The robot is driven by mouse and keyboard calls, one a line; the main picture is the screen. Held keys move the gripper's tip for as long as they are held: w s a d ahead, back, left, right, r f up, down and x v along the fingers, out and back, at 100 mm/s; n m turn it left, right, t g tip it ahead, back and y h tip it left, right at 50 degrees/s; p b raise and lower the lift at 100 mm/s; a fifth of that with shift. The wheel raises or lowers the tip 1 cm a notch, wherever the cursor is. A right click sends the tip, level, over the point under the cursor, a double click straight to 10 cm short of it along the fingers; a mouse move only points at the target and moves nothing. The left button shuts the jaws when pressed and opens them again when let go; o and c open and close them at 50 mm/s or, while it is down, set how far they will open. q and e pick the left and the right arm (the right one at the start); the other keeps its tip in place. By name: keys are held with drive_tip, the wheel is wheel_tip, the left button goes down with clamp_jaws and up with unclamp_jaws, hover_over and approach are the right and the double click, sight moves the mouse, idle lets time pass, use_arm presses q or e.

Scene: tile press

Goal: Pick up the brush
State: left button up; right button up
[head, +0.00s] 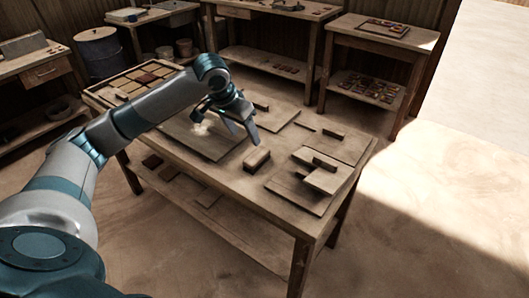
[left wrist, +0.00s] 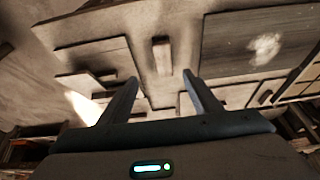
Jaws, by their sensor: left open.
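A small block-shaped wooden piece, which looks like the brush (head: 257,159), lies on the worktable near its front edge. It also shows in the left wrist view (left wrist: 162,55), beyond the fingertips and roughly in line with the gap between them. My left gripper (head: 243,135) is open and empty, with its fingers pointing down. It is above the table, a little behind and left of the brush in the head view, and apart from it. It shows in the left wrist view too (left wrist: 160,77). My right gripper is not in view.
Flat boards with small blocks on them (head: 318,178) lie right of the brush. Another board (head: 205,140) with a pale patch lies to the left, and a tile tray (head: 135,82) is at the table's far left. Other benches stand behind.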

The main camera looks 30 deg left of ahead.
use_arm(q)
drive_tip(key=shift+a+r, duration=0.2)
drive_tip(key=shift+r, duration=0.25)
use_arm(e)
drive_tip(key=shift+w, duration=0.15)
use_arm(q)
drive_tip(key=shift+f, duration=0.15)
drive_tip(key=p, duration=0.2)
hover_over(256, 156)
drive_tip(key=s, duration=0.2)
wheel_tip(256, 156, down, 10)
drive_tip(key=shift+w+f, duration=0.25)
drive_tip(key=shift+f, duration=0.3)
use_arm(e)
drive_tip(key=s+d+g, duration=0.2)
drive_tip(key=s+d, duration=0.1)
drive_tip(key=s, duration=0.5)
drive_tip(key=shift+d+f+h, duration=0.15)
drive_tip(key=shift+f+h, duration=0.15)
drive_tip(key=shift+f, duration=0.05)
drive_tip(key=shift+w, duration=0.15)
